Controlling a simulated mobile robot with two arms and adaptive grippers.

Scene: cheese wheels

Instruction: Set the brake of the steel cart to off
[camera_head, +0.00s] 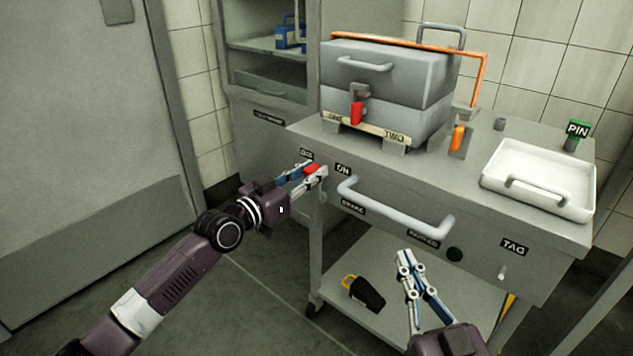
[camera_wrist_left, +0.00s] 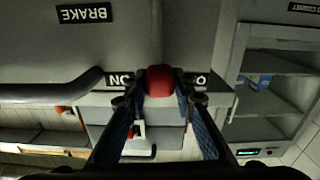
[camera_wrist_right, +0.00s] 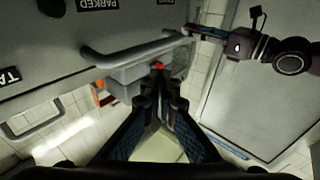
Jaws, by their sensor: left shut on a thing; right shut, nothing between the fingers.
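The steel cart (camera_head: 470,200) stands ahead of me. Its red brake knob (camera_head: 311,168) sits at the front left corner, between a label at its left, partly hidden, and the ON label (camera_head: 343,168). A BRAKE label (camera_head: 353,207) is below. My left gripper (camera_head: 316,173) is shut on the red knob; in the left wrist view the knob (camera_wrist_left: 160,80) lies between the fingertips (camera_wrist_left: 160,98). My right gripper (camera_head: 407,258) is shut and empty, in front of the cart below its handle; its fingertips meet in the right wrist view (camera_wrist_right: 160,95).
A push handle (camera_head: 395,218) juts from the cart's front. A dark round spot (camera_head: 454,254) is beside the PARKED label. A grey box (camera_head: 385,80) and white tray (camera_head: 540,180) are on top. A black and yellow item (camera_head: 365,293) lies on the lower shelf. A cabinet (camera_head: 265,130) stands behind.

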